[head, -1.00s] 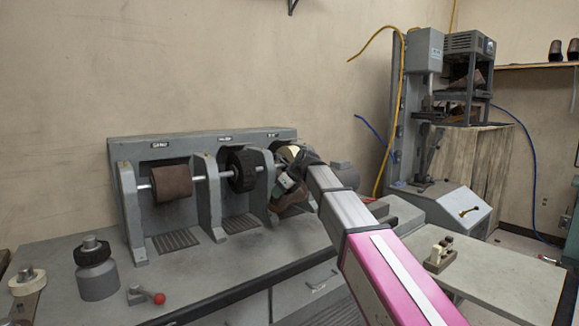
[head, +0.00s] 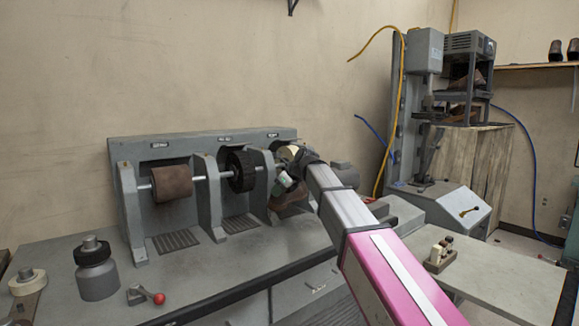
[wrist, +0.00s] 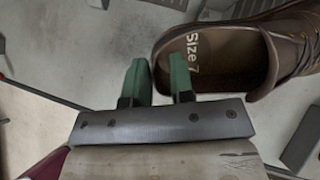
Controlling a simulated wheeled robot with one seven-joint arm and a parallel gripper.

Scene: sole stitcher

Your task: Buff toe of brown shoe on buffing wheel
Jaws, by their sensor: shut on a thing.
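The brown shoe (wrist: 255,50) is at the upper right of the wrist view, with "Size 7" printed on its insole. My gripper (wrist: 160,80) has green fingers shut on the rim at the shoe's heel, one finger inside the opening and one outside. In the head view my gripper (head: 283,183) is at the right bay of the grey finishing machine, with the shoe (head: 291,198) below and behind it. The cream buffing wheel (head: 289,152) is just above, mostly hidden by my arm. The shoe's toe is hidden, so I cannot tell whether it touches the wheel.
A black brush wheel (head: 241,171) and a brown sanding drum (head: 172,184) sit to the left on the same machine, with grey dividers between. A grey bottle (head: 97,276) and a red-knobbed lever (head: 158,298) are at the front left. The bench front between is clear.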

